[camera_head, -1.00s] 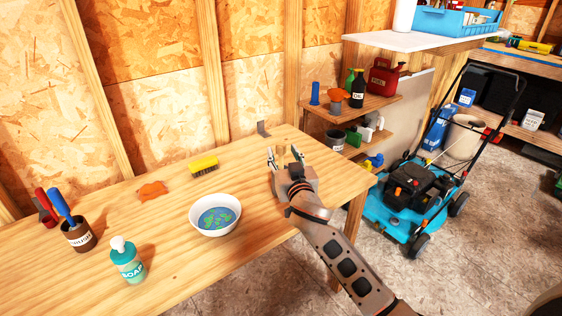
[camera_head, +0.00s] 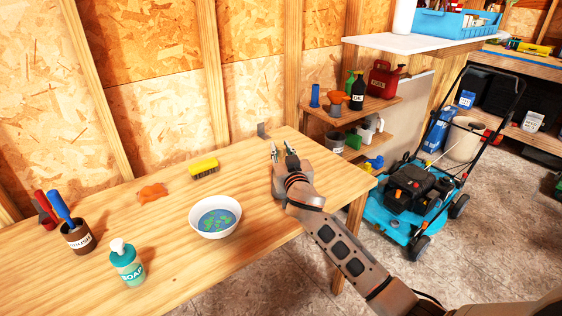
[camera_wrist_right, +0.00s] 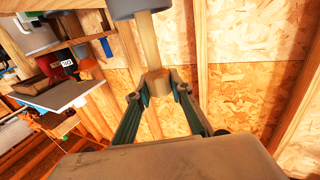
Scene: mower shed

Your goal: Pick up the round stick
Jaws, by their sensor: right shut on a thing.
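My right gripper (camera_head: 283,152) is above the far right part of the wooden table. In the right wrist view its fingers (camera_wrist_right: 157,90) are shut on a pale wooden round stick (camera_wrist_right: 156,55). The stick passes between the fingertips, and a grey piece (camera_wrist_right: 138,8) sits at its end at the top edge of that view. In the head view I cannot make out the stick; the gripper seems to hide it. My left gripper is not in view.
A mower (camera_head: 410,200) stands right.

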